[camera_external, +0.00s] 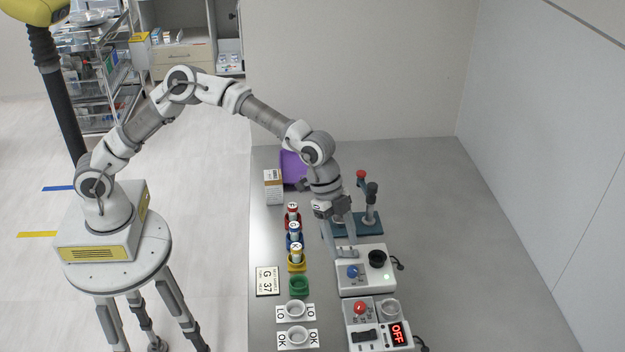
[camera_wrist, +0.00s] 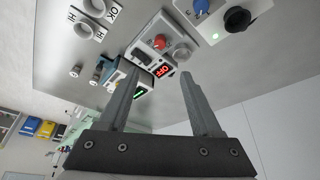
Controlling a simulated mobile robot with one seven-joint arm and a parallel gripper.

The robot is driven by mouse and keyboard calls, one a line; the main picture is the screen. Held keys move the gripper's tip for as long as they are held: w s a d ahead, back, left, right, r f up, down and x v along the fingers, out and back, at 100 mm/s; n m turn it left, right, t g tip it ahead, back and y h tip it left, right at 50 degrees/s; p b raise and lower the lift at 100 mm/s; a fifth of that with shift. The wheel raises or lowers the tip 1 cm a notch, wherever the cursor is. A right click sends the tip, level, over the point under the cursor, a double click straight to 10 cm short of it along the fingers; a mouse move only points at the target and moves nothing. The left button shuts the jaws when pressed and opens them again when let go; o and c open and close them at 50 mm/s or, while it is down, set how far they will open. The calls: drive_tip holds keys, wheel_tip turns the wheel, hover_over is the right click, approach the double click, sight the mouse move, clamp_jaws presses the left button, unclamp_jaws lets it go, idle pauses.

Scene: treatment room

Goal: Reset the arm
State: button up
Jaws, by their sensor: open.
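My arm reaches from its base at the left over the grey table (camera_external: 440,200). My gripper (camera_external: 344,252) points down, just behind a white box with a blue knob and a black round part (camera_external: 350,283). In the wrist view my gripper (camera_wrist: 162,74) shows two grey fingers spread apart with nothing between them. Whether the fingertips touch the box is hard to tell.
A second white box (camera_external: 365,312) with a red knob and a red OFF display stands in front. Left are capped vials in coloured holders (camera_external: 295,240), an empty green holder (camera_external: 299,286) and white cups (camera_external: 297,311). A blue-based stand (camera_external: 370,220) is behind. The table's right side is clear.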

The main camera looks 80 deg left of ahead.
drive_tip(key=s+a+r+n+y, duration=0.2)
drive_tip(key=s+a+r, duration=0.25)
drive_tip(key=s, duration=0.25)
drive_tip(key=s+a+r+n+t+y, duration=0.1)
drive_tip(key=s+a+r, duration=0.35)
drive_tip(key=s, duration=0.25)
drive_tip(key=s+a+r+n+y, duration=0.2)
drive_tip(key=s+a+r, duration=0.25)
drive_tip(key=s, duration=0.25)
drive_tip(key=s+a+n+t, duration=0.1)
drive_tip(key=s+a, duration=0.3)
drive_tip(key=s, duration=0.5)
drive_tip(key=s+a+f+n+h, duration=0.1)
drive_tip(key=s+a+n, duration=0.3)
drive_tip(key=s, duration=0.5)
drive_tip(key=shift+n+t, duration=0.3)
drive_tip(key=shift+t, duration=0.1)
